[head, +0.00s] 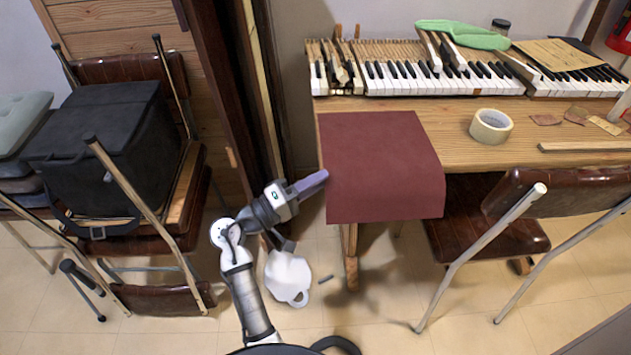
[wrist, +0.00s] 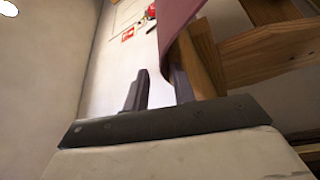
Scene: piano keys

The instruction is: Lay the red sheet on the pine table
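The red sheet (head: 382,165) lies on the left front part of the pine table (head: 455,140) in the head view. Its near part hangs down over the front edge. My gripper (head: 318,180) is just left of the sheet's hanging part, with its tip close to the left edge. In the wrist view my gripper (wrist: 159,90) shows two fingers apart with nothing held between them. The sheet (wrist: 176,28) shows there above the right finger, beside the wooden table parts. I cannot tell whether that finger touches it.
Piano keys (head: 420,85) with a green cloth (head: 463,34) run along the table's back. A tape roll (head: 491,126) sits on the table. A brown chair (head: 490,215) stands at the front right. A white jug (head: 287,275) is on the floor. Chairs with a black bag (head: 100,135) fill the left.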

